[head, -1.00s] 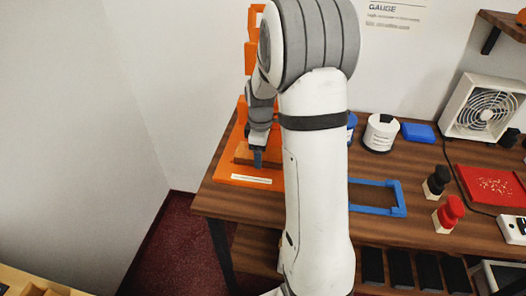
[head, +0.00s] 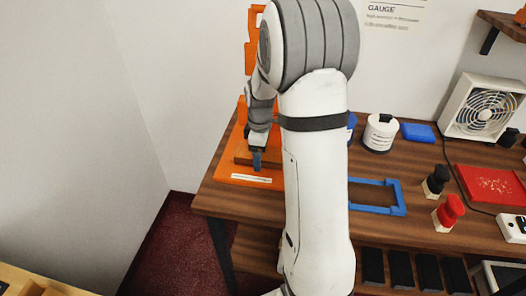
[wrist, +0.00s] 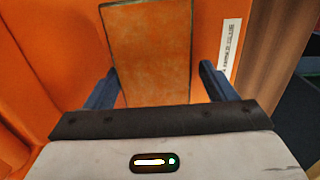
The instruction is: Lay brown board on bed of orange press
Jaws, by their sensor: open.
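The orange press (head: 229,172) stands at the left end of the wooden table, its upright partly hidden by my arm. The brown board (head: 243,157) lies on the bed of the press, partly hidden by my gripper. In the wrist view the board (wrist: 152,50) has a mottled orange-brown face with darker edges, and the orange bed (wrist: 205,25) shows beside it. My gripper (wrist: 160,88) is open, with one blue finger on each side of the board. The left finger is close to the board's edge; a gap shows at the right finger. My gripper also shows in the head view (head: 257,160).
A blue frame (head: 398,198) lies on the table right of my arm. A white wall is on the left.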

